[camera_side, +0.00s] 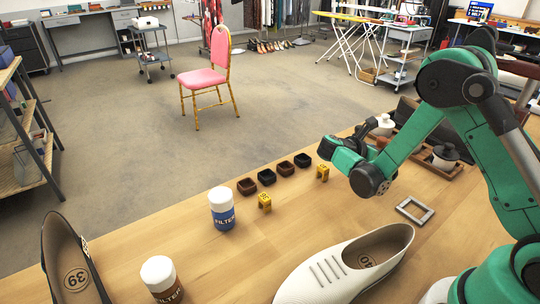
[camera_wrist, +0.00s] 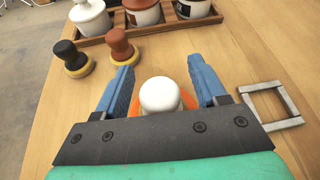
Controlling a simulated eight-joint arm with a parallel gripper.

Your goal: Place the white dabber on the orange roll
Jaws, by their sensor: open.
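In the wrist view, the white dabber (camera_wrist: 160,94) stands between the two blue fingers of my gripper (camera_wrist: 164,78), with a gap on each side. The gripper is open. In the side view, my gripper (camera_side: 332,150) is low over the table, and I cannot make out the dabber or the roll there.
A wooden tray (camera_wrist: 150,30) with lidded pots lies beyond. A grey square frame (camera_wrist: 271,105) lies to the right. A white shoe (camera_side: 345,265) is in front.

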